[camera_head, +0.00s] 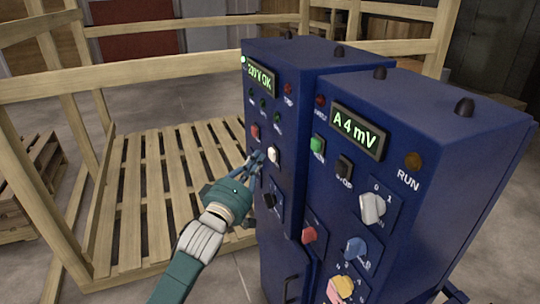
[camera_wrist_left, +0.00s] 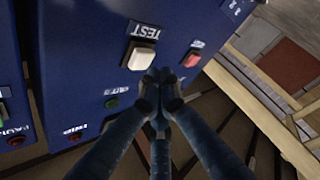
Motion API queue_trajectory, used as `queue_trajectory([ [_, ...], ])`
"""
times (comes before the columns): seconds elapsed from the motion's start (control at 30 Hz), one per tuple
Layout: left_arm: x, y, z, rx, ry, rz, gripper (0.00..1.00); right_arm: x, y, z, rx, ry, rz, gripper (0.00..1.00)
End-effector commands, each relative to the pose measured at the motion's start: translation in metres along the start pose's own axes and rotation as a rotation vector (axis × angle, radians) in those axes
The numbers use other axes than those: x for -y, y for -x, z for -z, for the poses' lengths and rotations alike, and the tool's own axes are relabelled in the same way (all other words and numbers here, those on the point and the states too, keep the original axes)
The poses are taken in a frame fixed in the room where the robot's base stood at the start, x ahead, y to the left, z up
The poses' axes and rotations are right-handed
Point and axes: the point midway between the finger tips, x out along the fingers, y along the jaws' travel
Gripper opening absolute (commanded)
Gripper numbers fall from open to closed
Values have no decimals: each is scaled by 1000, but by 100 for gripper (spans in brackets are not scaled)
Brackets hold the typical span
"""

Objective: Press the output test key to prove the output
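The white key labelled TEST (camera_wrist_left: 138,58) sticks out from the front of the left blue cabinet (camera_head: 300,60); it also shows in the head view (camera_head: 273,155). My left gripper (camera_head: 256,158) is at this panel, just left of the white key. In the left wrist view its blue fingertips (camera_wrist_left: 159,82) are drawn together with nothing between them, close beside the key's lower right corner. I cannot tell whether they touch it. The left cabinet's green display (camera_head: 261,77) ends in "V OK". My right gripper is not in view.
A red button (camera_head: 255,132) and small lamps sit around the white key. The right cabinet has a display (camera_head: 359,130) reading "A 4 mV", a green button (camera_head: 318,145), a black button (camera_head: 344,167) and knobs. A wooden crate (camera_head: 115,232) stands at left.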

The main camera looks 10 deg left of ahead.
Motion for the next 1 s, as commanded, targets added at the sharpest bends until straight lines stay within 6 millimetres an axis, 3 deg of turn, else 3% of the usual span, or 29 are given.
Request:
queue_trajectory([
  [1.0,-3,-5,-4,0,1,0,0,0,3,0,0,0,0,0],
])
